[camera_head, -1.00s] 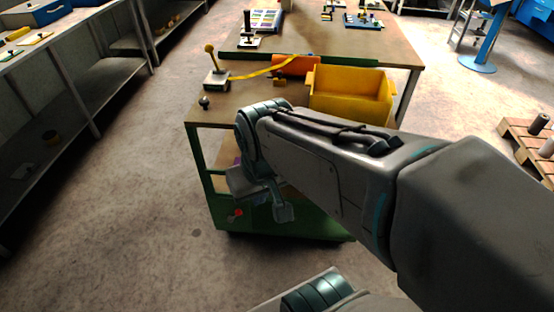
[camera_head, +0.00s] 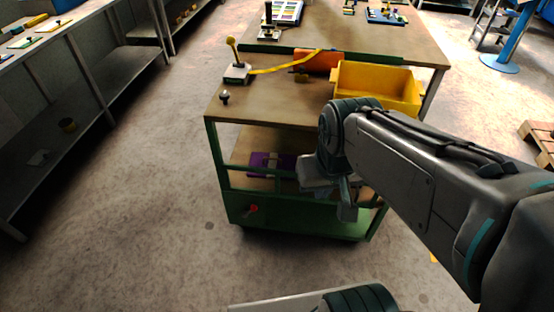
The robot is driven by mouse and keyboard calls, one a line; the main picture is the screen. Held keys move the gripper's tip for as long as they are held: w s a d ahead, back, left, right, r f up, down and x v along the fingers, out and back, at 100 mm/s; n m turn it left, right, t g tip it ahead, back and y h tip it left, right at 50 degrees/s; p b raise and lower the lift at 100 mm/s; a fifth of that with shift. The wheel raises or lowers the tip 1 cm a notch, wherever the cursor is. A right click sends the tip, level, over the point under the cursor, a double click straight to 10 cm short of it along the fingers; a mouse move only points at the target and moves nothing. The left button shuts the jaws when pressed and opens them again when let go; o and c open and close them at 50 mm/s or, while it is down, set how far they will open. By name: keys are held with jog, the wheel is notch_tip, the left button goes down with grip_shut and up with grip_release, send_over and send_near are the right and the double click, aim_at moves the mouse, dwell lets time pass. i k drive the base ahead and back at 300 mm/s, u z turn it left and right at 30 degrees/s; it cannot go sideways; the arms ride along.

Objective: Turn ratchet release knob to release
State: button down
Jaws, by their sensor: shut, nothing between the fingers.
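A green cart with a brown top (camera_head: 270,105) stands in front of me. On its near left corner is a small dark knob (camera_head: 224,97) on a short stem. Behind it a lever with a yellow ball (camera_head: 231,42) rises from a small pale-sided base (camera_head: 236,76). A yellow strap (camera_head: 285,67) runs from this base to an orange block (camera_head: 319,61). A red knob (camera_head: 253,208) sits low on the cart's green front. I cannot tell which one is the ratchet release. My gripper (camera_head: 347,212) is shut and empty, pointing down before the cart's front, right of the red knob.
A yellow bin (camera_head: 376,86) stands on the cart top, close behind my arm. A purple object (camera_head: 268,163) lies on the cart's lower shelf. Another lever (camera_head: 269,20) stands farther back. Open floor (camera_head: 130,220) lies left of the cart, with grey shelving beyond.

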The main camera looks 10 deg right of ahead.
aim_at(223, 96)
jog(key=u, duration=0.3)
jog(key=i, duration=1.15)
jog(key=z, duration=0.15)
